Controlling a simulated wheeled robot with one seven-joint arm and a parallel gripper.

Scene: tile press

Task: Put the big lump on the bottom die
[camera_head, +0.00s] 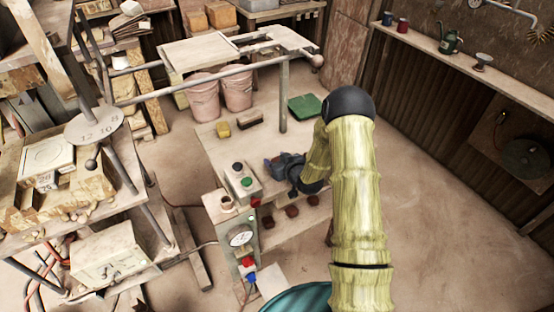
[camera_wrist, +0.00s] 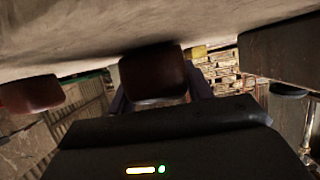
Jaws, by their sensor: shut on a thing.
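My gripper (camera_head: 284,166) is over the low bench in the head view, with its dark fingers pointing left. In the wrist view a reddish-brown lump (camera_wrist: 152,74) sits between the two fingers, and my gripper is shut on it. In the head view the held lump is hidden or too small to make out. Several dark red lumps, one of them the middle lump (camera_head: 292,211), lie in a row along the bench's near side. A pale square block with a round mark (camera_head: 47,155), possibly the bottom die, is on the wooden stand at the left.
A button box (camera_head: 240,180) and a gauge panel (camera_head: 241,238) stand left of my gripper. A yellow block (camera_head: 223,130), a brown brush-like block (camera_head: 250,119) and a green tray (camera_head: 305,106) lie on the bench. Metal posts (camera_head: 122,165) surround the left stand.

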